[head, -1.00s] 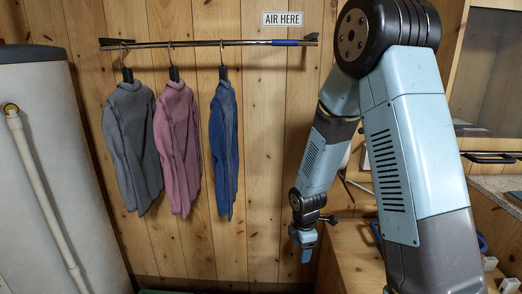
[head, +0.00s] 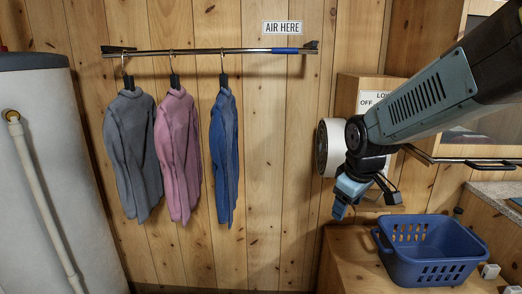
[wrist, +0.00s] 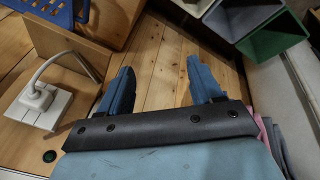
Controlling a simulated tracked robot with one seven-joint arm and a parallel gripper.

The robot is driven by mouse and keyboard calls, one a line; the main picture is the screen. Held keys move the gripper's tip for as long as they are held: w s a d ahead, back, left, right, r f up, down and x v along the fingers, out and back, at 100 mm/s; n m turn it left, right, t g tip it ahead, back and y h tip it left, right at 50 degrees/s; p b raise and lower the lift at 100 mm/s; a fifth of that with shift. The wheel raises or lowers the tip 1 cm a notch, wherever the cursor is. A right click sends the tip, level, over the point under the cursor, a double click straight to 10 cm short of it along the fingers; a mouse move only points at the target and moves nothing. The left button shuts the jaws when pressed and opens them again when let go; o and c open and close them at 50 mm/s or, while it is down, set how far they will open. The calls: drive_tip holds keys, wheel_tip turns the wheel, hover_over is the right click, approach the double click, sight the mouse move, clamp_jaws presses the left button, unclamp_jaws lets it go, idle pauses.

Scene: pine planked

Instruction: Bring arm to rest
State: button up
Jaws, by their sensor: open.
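My gripper (head: 342,209) hangs below the wrist at the right of the head view, above the wooden bench and left of the blue basket. In the wrist view my gripper (wrist: 162,84) has its two blue fingers wide apart, with only floor planks between them. It holds nothing. My arm reaches in from the upper right of the head view, with its forearm sloping down to the left. It is clear of the hanging garments.
A grey garment (head: 132,155), a pink garment (head: 178,155) and a blue garment (head: 224,155) hang from the wall rail (head: 205,51). A blue basket (head: 432,268) stands on the bench. A white socket with a plug (wrist: 40,105) shows left in the wrist view. A tank (head: 50,180) stands left.

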drive_tip(key=s+d+r+m+t, duration=0.1)
drive_tip(key=s+d+r+m, duration=0.1)
drive_tip(key=s+r+m, duration=0.5)
drive_tip(key=s+r, duration=0.1)
drive_tip(key=s, duration=0.4)
drive_tip(key=shift+s+d+r+m+t, duration=0.2)
drive_tip(key=shift+s+d+m+t, duration=0.1)
drive_tip(key=shift+s+m, duration=0.1)
drive_tip(key=shift+c, duration=0.5)
